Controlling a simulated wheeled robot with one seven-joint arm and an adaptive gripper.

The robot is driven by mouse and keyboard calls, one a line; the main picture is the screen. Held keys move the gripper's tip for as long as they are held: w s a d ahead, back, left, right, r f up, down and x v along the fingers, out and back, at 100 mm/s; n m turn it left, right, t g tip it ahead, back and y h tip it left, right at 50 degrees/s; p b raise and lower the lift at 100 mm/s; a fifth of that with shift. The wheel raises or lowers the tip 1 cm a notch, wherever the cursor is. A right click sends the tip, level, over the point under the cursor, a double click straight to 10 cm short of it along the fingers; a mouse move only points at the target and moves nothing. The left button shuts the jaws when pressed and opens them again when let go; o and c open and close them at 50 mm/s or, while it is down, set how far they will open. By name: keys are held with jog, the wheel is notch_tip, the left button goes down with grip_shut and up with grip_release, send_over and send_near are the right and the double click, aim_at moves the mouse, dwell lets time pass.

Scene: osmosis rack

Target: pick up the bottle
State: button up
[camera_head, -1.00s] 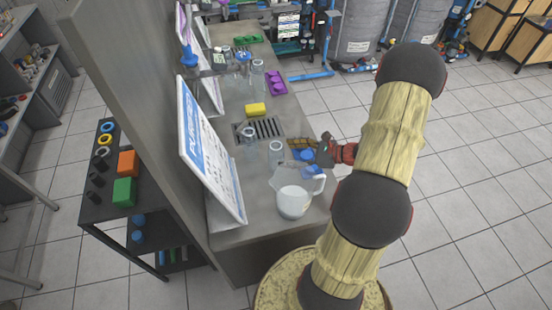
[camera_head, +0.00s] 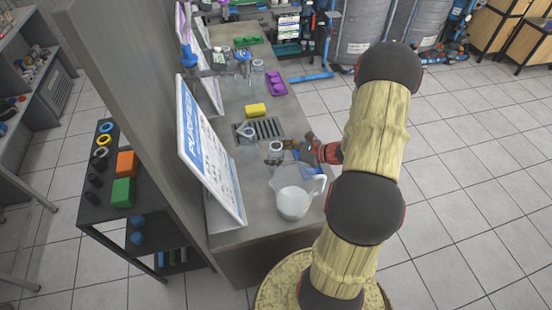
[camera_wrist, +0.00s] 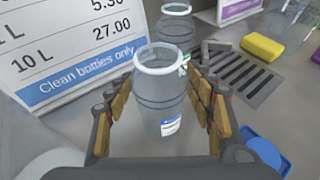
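A clear, open-topped bottle (camera_wrist: 162,95) with a small label stands upright between the fingers of my gripper (camera_wrist: 160,88) in the wrist view. The fingers are open on either side of it, and gaps show between them and the bottle. A second, similar clear bottle (camera_wrist: 176,27) stands just behind it. In the head view the near bottle (camera_head: 275,153) stands on the counter, with my gripper (camera_head: 290,146) at its right side. The second bottle (camera_head: 247,134) is further left.
A translucent pitcher (camera_head: 293,202) stands on the counter near my gripper. A drain grate (camera_wrist: 242,75) and a yellow sponge (camera_wrist: 262,47) lie to the right in the wrist view, with a blue object (camera_wrist: 266,148) nearby. A sign board (camera_head: 207,150) borders the left.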

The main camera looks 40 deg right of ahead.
jog(key=c, duration=0.5)
